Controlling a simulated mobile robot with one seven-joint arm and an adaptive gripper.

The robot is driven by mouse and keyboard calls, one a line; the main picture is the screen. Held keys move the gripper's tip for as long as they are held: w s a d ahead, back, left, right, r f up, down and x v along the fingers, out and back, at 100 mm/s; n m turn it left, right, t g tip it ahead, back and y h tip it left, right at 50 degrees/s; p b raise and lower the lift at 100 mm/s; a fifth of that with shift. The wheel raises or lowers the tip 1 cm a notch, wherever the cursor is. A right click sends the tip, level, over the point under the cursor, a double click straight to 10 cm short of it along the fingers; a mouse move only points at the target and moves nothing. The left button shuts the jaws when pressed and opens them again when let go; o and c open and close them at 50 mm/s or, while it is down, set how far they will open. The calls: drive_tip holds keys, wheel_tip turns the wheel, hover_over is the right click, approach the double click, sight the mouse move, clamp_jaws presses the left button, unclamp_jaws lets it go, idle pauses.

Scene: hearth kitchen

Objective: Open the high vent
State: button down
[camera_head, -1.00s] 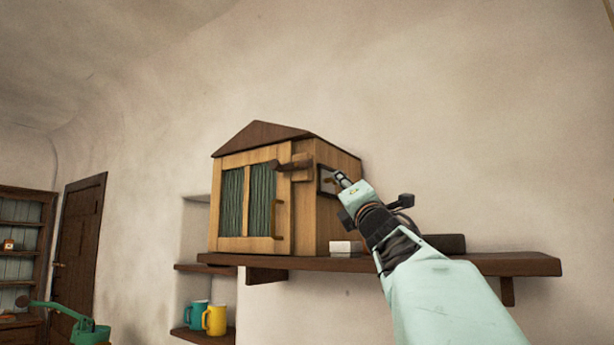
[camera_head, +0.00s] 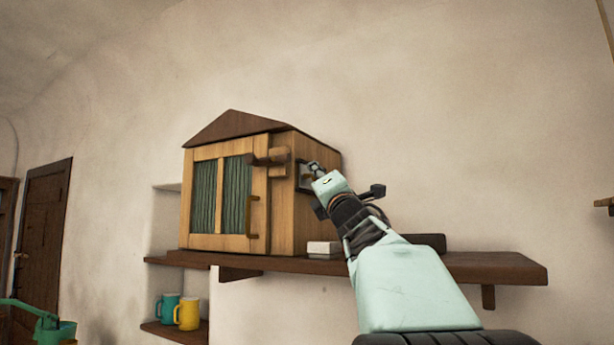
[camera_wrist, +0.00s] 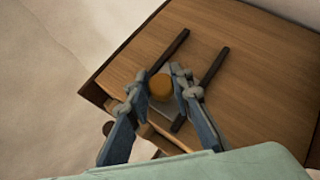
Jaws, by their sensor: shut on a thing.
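A small house-shaped wooden cabinet (camera_head: 276,200) with a dark gabled roof stands on a wall shelf. Its right side bears a small vent, with a pale plate (camera_head: 304,177) partly hidden by my gripper (camera_head: 314,168). In the wrist view, a round brass-coloured knob (camera_wrist: 160,88) sits between my two fingers, over the pale plate (camera_wrist: 160,119). Dark parallel rails (camera_wrist: 211,78) run on the wood on either side of it. My gripper is shut on the knob. How far the plate covers the opening cannot be told.
The dark shelf (camera_head: 490,268) runs below my arm. On it lie a white block (camera_head: 323,247) and a dark flat object (camera_head: 428,241). A wooden latch (camera_head: 268,158) juts from the cabinet front. Mugs (camera_head: 187,314) stand in a niche at lower left.

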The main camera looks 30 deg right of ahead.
drive_tip(key=w+d+p, duration=0.1)
drive_tip(key=w+d, duration=0.2)
drive_tip(key=d, duration=0.2)
drive_tip(key=shift+d+p, duration=0.2)
drive_tip(key=shift+p, duration=0.15)
drive_tip(key=shift+r, duration=0.1)
drive_tip(key=c, duration=2.1)
unclamp_jaws()
drive_tip(key=shift+o, duration=0.4)
drive_tip(key=shift+w+d, duration=0.2)
drive_tip(key=shift+a, duration=0.1)
